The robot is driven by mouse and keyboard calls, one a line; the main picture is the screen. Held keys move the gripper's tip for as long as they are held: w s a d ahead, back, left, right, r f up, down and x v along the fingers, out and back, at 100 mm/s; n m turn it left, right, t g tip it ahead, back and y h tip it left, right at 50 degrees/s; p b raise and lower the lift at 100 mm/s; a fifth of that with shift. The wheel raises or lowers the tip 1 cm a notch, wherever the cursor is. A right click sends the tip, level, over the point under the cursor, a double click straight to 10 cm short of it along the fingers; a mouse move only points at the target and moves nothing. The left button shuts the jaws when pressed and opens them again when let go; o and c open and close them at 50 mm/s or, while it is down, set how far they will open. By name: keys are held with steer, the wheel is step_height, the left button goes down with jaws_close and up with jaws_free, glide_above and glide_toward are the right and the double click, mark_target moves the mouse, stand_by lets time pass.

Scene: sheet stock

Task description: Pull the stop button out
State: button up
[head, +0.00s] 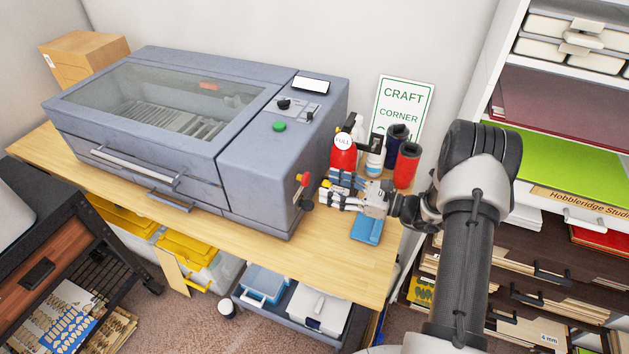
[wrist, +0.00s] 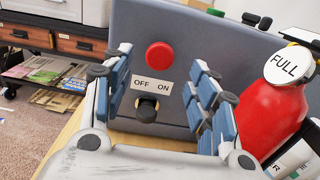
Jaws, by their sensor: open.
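The stop button is a round red button (wrist: 160,55) on the grey side panel of the machine (head: 270,175). In the head view it shows as a small red knob (head: 304,179) on the machine's right side. Below it are an OFF/ON label (wrist: 151,86) and a black switch knob (wrist: 147,108). My gripper (head: 327,189) is open, its fingers pointing at that panel from the right. In the wrist view the button appears between the blue-padded fingertips (wrist: 162,66), apparently beyond them. I see no contact.
A red extinguisher with a FULL tag (wrist: 278,112) stands close to the right of my fingers in the wrist view. Dark and red cylinders (head: 406,166) and a white bottle (head: 375,160) stand behind my gripper. A blue item (head: 367,228) lies on the wooden bench (head: 340,262), whose front is clear.

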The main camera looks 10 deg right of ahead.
mark_target(308, 179)
steer(key=x, duration=0.5)
steer(key=shift+w+a, duration=0.25)
steer(key=shift+a, duration=0.05)
steer(key=shift+c, duration=0.4)
jaws_close()
